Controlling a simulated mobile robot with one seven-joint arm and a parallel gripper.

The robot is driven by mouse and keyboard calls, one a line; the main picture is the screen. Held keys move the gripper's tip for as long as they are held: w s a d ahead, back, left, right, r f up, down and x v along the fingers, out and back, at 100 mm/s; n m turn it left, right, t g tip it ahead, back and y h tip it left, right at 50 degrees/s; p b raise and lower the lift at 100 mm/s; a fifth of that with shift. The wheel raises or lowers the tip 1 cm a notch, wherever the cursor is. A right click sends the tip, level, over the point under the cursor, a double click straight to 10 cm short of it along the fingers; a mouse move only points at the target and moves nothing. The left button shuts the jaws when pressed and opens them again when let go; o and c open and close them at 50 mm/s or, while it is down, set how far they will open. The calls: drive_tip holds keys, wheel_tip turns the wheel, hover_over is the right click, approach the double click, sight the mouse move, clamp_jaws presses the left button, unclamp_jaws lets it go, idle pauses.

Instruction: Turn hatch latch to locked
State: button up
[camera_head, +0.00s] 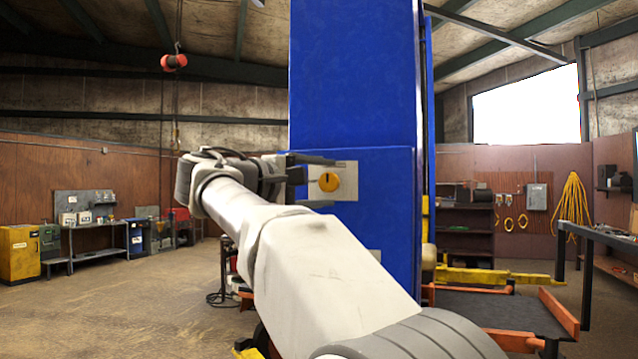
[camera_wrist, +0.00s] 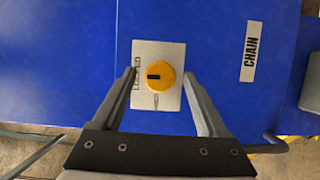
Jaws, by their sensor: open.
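The hatch latch is a round yellow knob (camera_head: 329,182) on a pale plate (camera_head: 350,178) on the blue hatch panel (camera_head: 385,215). In the wrist view the knob (camera_wrist: 161,75) carries a dark bar on its left half, pointing left. Sideways lettering on the plate's left edge is partly hidden and seems to read LOCKED. My gripper (camera_head: 338,184) is open at the plate. In the wrist view its fingers (camera_wrist: 160,77) stand left and right of the knob, with gaps between; I cannot tell how far their tips are from the panel.
A CHAIN label (camera_wrist: 251,51) is right of the plate. The tall blue column (camera_head: 352,75) rises above the hatch. An orange-edged dark platform (camera_head: 495,310) lies low at right. A workbench (camera_head: 100,245) stands far left, with open floor before it.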

drive_tip(key=b+v, duration=0.1)
drive_tip(key=v, duration=1.6)
drive_tip(key=shift+s+b, duration=0.2)
drive_tip(key=shift+b, duration=0.1)
drive_tip(key=shift+a+r, duration=0.15)
drive_tip(key=d+f+g+y, duration=0.45)
drive_tip(key=d+f, duration=1.05)
drive_tip(key=d, duration=0.4)
drive_tip(key=s+d+f+m+g+y, duration=0.1)
drive_tip(key=s+f+m+y, duration=0.1)
drive_tip(key=s+f, duration=0.4)
drive_tip(key=s+d+f+m+y+b, duration=0.1)
drive_tip(key=s+d+f+m+y, duration=0.1)
drive_tip(key=s+f, duration=0.5)
drive_tip(key=s+d+f+m+g+y, duration=0.1)
drive_tip(key=s+f+m+y, duration=0.3)
drive_tip(key=f, duration=0.9)
drive_tip(key=s+d, duration=0.1)
drive_tip(key=s, duration=0.2)
drive_tip(key=shift+d+m+g+b, duration=0.25)
drive_tip(key=shift+m+g+b, duration=0.05)
drive_tip(key=shift+m+g, duration=0.1)
